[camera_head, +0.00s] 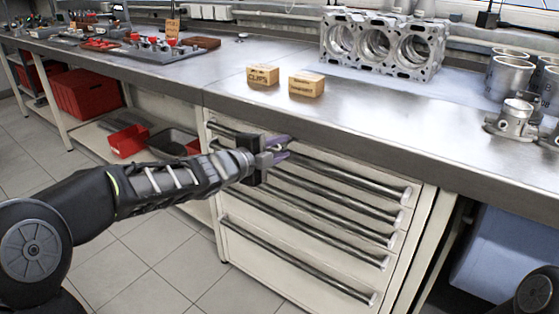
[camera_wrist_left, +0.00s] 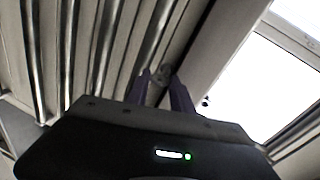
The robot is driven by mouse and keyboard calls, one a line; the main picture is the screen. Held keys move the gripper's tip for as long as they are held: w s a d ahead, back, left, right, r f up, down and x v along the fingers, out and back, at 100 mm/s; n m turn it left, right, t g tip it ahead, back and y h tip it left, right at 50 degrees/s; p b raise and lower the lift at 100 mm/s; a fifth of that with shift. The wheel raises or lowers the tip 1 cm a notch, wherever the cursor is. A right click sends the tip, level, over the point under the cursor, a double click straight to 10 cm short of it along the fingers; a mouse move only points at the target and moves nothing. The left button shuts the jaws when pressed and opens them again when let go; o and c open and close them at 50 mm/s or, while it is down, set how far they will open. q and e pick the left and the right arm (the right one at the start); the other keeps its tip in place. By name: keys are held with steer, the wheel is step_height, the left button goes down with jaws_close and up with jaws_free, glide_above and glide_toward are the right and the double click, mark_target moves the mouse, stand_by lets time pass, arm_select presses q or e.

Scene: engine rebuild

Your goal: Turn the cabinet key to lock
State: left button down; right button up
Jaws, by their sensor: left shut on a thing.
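The cabinet (camera_head: 290,255) is a cream drawer unit with long metal handles under the bench. My left gripper (camera_head: 286,148) is at the cabinet's upper front, near the top drawer, with its purple fingers pointing at the front. In the left wrist view the fingers (camera_wrist_left: 163,80) are close together, shut on a small grey piece, the cabinet key (camera_wrist_left: 161,72), at the cabinet front. The key is mostly hidden by the fingers, and its turn angle cannot be told. In the head view the key cannot be made out. My right gripper is not in view.
The steel bench top (camera_head: 230,95) overhangs the cabinet just above my left gripper. Red bins (camera_head: 85,93) stand under the bench at left. The tiled floor in front is clear.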

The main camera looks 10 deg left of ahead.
arm_select(q)
steer(key=shift+f+m+y+b, duration=0.1)
steer(key=shift+m+y+b, duration=0.3)
steer(key=shift+m+b, duration=0.6)
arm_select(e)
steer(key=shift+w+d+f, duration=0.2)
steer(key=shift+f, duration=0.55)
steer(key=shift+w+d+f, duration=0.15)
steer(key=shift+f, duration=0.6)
arm_select(q)
steer(key=c, duration=1.1)
jaws_free()
steer(key=p+v, duration=0.2)
steer(key=v, duration=0.6)
steer(key=shift+f, duration=0.1)
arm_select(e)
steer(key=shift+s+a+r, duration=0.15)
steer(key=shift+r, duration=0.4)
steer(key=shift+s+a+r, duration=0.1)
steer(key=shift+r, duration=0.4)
